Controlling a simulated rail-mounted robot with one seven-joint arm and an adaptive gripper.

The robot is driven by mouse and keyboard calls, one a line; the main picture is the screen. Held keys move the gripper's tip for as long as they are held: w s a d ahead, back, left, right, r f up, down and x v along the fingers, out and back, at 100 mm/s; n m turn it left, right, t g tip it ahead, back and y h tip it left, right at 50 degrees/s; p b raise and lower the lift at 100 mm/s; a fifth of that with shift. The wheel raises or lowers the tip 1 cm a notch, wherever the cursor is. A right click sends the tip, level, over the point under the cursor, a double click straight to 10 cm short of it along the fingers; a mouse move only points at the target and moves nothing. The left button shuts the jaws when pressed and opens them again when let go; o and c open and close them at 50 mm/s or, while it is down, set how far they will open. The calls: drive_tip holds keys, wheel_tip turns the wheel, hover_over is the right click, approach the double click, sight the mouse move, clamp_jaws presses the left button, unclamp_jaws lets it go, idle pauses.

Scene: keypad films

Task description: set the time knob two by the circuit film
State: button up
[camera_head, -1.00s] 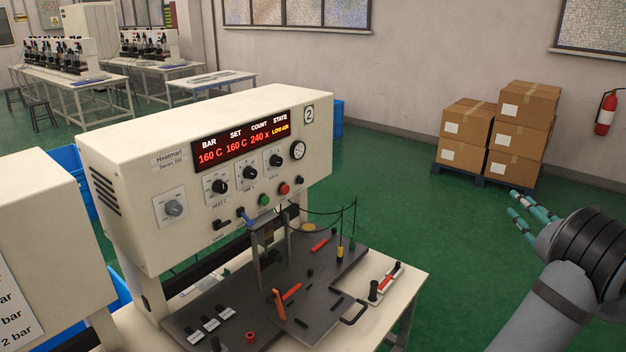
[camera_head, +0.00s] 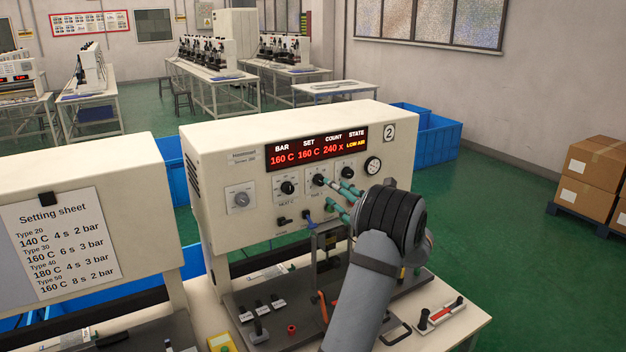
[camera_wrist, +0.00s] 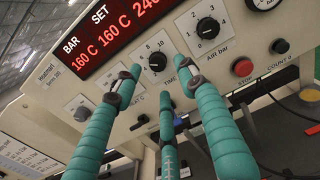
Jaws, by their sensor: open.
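The time knob (camera_head: 318,180) is a black knob on the front panel of machine two (camera_head: 215,145). It also shows in the wrist view (camera_wrist: 157,62), below the numbers 8 and 10; its exact setting is too small to read. My gripper (camera_head: 334,193) has teal fingers and is open in front of the panel. In the wrist view its fingertips (camera_wrist: 157,70) lie on either side of the time knob in the picture; contact cannot be told. The display (camera_head: 318,150) reads 160 C, 160 C, 240 X, LOW AIR. I cannot pick out the circuit film.
The heat knob (camera_head: 288,188) is left of the time knob. The air knob (camera_wrist: 208,28) is right of it. A red button (camera_wrist: 243,67) sits lower right. The setting sheet (camera_head: 60,240) lists types, temperatures, seconds and bars. A dark work plate (camera_head: 245,300) lies below.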

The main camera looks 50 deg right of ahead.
sight(320, 181)
drive_tip(key=p+x, duration=0.2)
drive_tip(key=x, duration=0.4)
drive_tip(key=shift+a, duration=0.2)
drive_tip(key=shift+w, duration=0.1)
drive_tip(key=c, duration=0.3)
clamp_jaws()
